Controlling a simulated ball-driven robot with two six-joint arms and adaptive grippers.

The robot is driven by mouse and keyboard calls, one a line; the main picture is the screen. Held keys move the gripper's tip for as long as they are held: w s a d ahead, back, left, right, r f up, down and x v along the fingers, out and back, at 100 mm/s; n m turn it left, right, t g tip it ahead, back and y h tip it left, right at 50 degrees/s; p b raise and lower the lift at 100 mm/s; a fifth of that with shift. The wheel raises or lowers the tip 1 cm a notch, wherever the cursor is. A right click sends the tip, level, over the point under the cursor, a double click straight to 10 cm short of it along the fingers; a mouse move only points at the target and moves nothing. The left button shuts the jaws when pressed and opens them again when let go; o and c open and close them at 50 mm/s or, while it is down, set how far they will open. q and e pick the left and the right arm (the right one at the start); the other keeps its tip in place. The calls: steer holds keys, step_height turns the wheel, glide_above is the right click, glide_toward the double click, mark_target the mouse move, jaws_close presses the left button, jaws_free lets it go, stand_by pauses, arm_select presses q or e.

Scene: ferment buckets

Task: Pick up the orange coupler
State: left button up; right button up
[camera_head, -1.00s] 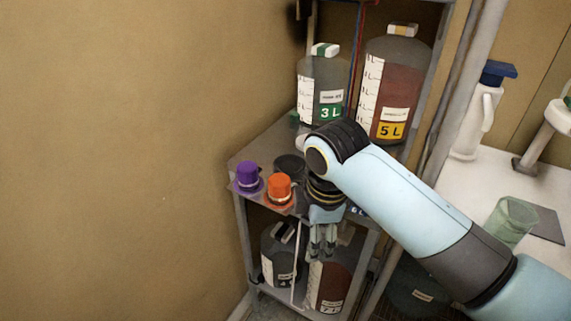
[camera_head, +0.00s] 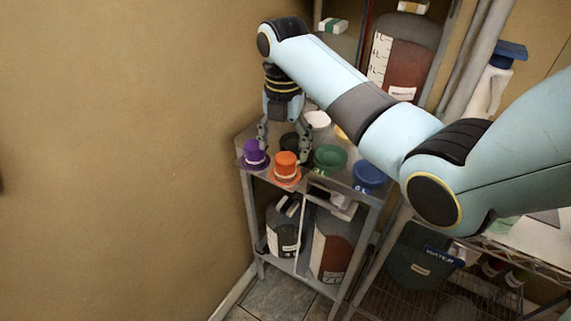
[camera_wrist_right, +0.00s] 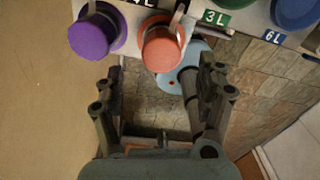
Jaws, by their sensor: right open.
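The orange coupler (camera_head: 286,165) stands near the front edge of the metal shelf top, just right of the purple coupler. It also shows in the right wrist view (camera_wrist_right: 164,44) at the top, ahead of the fingers. My right gripper (camera_head: 284,148) is open and empty, with its fingers pointing down over the shelf, behind or above the coupler; its gap to the coupler is hard to judge in the head view. In the wrist view the fingers (camera_wrist_right: 158,92) are spread and nothing is between them. My left gripper is not in view.
The purple coupler (camera_head: 254,154) stands close on the left. A green lid (camera_head: 330,157), a blue lid (camera_head: 368,173) and a white lid (camera_head: 317,120) lie on the shelf top. Large jugs stand behind and on the lower shelf. The wall is close on the left.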

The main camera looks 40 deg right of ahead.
mark_target(285, 158)
steer(key=f, duration=0.3)
steer(key=f+p, duration=0.1)
steer(key=f, duration=0.1)
steer(key=shift+d+f, duration=0.2)
steer(key=shift+f, duration=0.2)
steer(key=c, duration=1.4)
steer(key=shift+o, duration=0.2)
steer(key=shift+r, duration=0.15)
